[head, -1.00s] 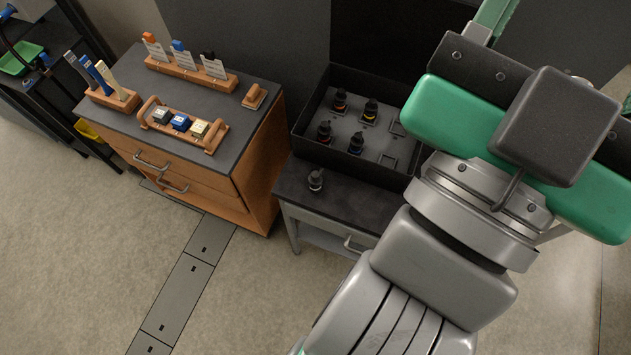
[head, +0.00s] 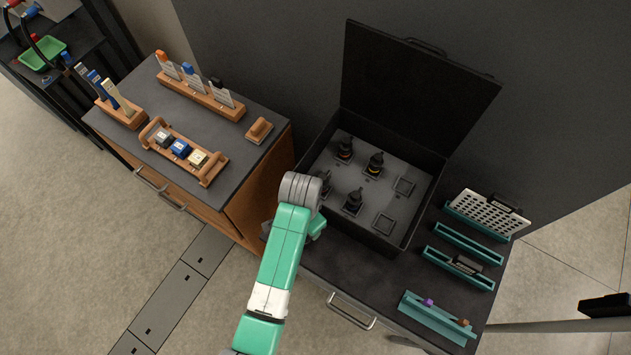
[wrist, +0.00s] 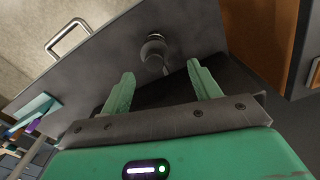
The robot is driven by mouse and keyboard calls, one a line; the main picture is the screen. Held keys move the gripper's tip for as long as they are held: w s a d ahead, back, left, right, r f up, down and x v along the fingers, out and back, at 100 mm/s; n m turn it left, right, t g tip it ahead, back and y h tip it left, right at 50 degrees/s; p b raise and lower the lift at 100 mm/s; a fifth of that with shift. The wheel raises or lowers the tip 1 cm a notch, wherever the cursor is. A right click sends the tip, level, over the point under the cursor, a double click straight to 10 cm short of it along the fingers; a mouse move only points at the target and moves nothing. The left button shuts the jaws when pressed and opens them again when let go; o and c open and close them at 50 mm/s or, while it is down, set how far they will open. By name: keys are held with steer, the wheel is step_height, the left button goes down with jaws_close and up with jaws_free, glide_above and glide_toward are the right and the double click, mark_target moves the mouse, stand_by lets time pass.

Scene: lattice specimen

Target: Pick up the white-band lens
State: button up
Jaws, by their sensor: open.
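A dark lens (wrist: 154,46) stands alone on the dark bench top in the wrist view, just beyond and between my fingertips. I cannot make out the colour of its band. My gripper (wrist: 160,69) is open and empty, with one green finger on each side of the line to the lens and not touching it. In the head view my arm covers that part of the bench, so this lens and the fingers are hidden there. Several other dark lenses, such as one with a yellow band (head: 375,164), stand in the open black case (head: 428,205).
The case's raised lid (head: 415,85) stands behind it. Teal racks (head: 458,268) and a teal tray (head: 437,318) lie on the bench's right. A wooden cabinet (head: 235,205) with labelled blocks and card holders stands at left, close to my gripper.

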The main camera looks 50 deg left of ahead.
steer(key=shift+s+d+f, duration=0.1)
steer(key=shift+s+f, duration=0.2)
steer(key=shift+f, duration=0.1)
step_height(320, 180, down, 7)
steer(key=shift+s+d+f+b, duration=0.1)
steer(key=shift+s+f+b, duration=0.1)
steer(key=shift+b, duration=0.1)
steer(key=c, duration=1.1)
steer(key=shift+c, duration=0.2)
steer(key=shift+r, duration=0.15)
steer(key=shift+r, duration=1.7)
steer(key=s+d, duration=0.3)
steer(key=s, duration=0.4)
steer(key=s+d+r+p, duration=0.1)
steer(key=s+d, duration=0.3)
steer(key=s, duration=0.3)
steer(key=shift+d+r, duration=0.15)
steer(key=shift+r, duration=0.05)
